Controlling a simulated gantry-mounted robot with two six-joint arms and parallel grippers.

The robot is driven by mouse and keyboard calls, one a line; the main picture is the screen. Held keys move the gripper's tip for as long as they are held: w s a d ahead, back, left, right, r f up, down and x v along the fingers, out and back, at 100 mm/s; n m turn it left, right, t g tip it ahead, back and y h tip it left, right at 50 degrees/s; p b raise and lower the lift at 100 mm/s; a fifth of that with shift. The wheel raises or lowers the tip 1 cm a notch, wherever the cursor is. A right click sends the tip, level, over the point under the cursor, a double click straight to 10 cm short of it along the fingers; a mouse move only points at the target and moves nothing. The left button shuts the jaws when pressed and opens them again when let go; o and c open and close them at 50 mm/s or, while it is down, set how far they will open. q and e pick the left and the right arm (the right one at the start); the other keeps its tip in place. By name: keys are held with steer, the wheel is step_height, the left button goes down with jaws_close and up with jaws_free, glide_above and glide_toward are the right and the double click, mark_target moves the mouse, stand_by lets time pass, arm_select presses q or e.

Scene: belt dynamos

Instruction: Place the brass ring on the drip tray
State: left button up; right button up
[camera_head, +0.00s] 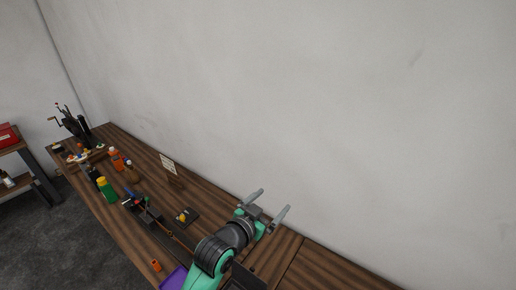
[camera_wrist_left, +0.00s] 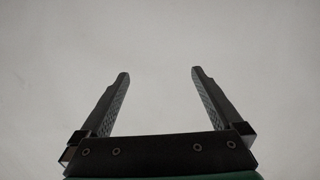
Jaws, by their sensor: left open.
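My left gripper (camera_head: 275,200) is open and empty, raised in front of the pale wall above the far edge of the bench. Its two spread fingers (camera_wrist_left: 160,74) show in the left wrist view with only bare wall between them. I cannot pick out the brass ring for certain. A small dark square plate (camera_head: 191,213) with a yellow item on it lies on the bench left of my gripper. A purple tray-like thing (camera_head: 174,280) is partly cut off at the lower edge. I cannot tell which is the drip tray. My right gripper is out of view.
The wooden bench (camera_head: 146,170) carries a green bottle (camera_head: 106,189), an orange bottle (camera_head: 116,159), a small sign (camera_head: 168,165), an orange cylinder (camera_head: 156,265) and a dark cranked machine (camera_head: 73,124) at the far left. The bench right of my arm looks clear.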

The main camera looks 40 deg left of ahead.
arm_select(q)
steer(key=s+d+r+t+h, duration=0.1)
steer(key=d+r+t, duration=0.2)
steer(key=r, duration=0.7)
steer(key=s+d+r+t, duration=0.1)
steer(key=d+r+t, duration=0.15)
steer(key=r, duration=0.85)
steer(key=s+d+r+t+h, duration=0.1)
steer(key=s+d+r+t, duration=0.2)
steer(key=s+r, duration=0.5)
steer(key=s+d+r+m+t+h, duration=0.1)
steer(key=s+d+r+t+h, duration=0.1)
steer(key=s+r, duration=0.6)
step_height(320, 180, up, 5)
steer(key=shift+d+t, duration=0.45)
steer(key=shift+t, duration=0.6)
steer(key=shift+w, duration=0.1)
